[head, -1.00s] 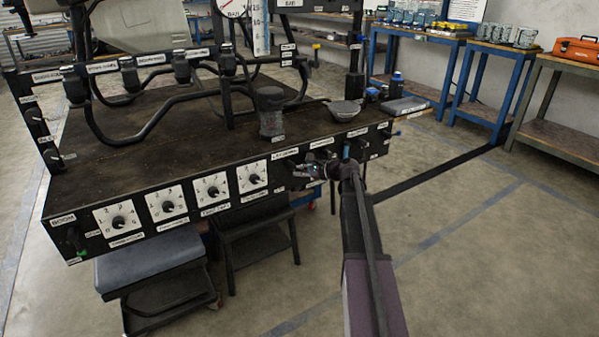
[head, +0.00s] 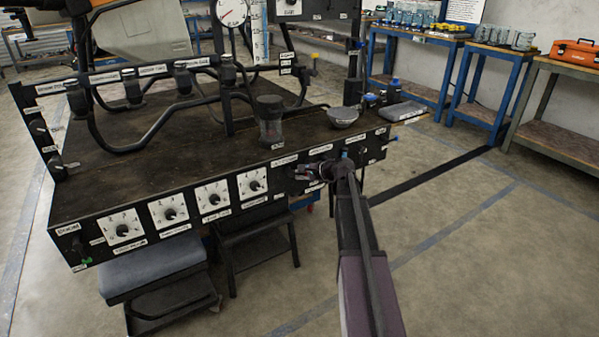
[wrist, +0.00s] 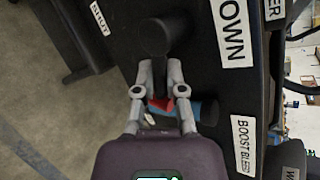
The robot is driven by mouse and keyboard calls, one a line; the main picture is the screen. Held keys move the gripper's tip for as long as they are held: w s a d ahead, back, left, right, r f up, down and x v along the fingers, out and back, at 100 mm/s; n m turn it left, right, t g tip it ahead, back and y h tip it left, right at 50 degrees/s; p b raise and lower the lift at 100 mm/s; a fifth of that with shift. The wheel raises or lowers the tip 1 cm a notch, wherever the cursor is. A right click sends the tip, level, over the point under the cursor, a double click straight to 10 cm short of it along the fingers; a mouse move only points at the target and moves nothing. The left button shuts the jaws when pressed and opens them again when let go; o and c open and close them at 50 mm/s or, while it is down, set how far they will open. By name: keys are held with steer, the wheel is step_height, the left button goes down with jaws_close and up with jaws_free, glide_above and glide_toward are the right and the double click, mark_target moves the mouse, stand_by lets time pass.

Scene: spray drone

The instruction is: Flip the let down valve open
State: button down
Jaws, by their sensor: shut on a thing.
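The let down valve shows in the wrist view as a black lever (wrist: 154,38) with a rounded end on the black panel, beside a label whose readable part says "DOWN" (wrist: 234,30). A "SHUT" label (wrist: 100,18) is on its other side. My gripper (wrist: 158,66) has its two grey fingers shut on the black lever, one on each side. In the head view my gripper (head: 322,171) is at the right part of the bench's front panel, and my arm hides much of the valve there.
A red piece (wrist: 161,104) and a blue cylinder (wrist: 203,112) lie close behind the fingers. Several dials (head: 212,196) line the bench (head: 200,165) front. A stool (head: 255,240) stands below. Floor to the right is clear.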

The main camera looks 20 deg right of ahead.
steer(key=shift+d+r+n+h+p, duration=0.1)
steer(key=shift+r+n+h+p, duration=0.25)
steer(key=shift+n+h+p, duration=0.3)
steer(key=shift+d+r+n+h+p, duration=0.1)
steer(key=shift+r+n+h+p, duration=0.25)
steer(key=shift+n+h+p, duration=0.25)
steer(key=shift+h, duration=0.25)
steer(key=c, duration=0.7)
jaws_free()
steer(key=shift+f, duration=0.1)
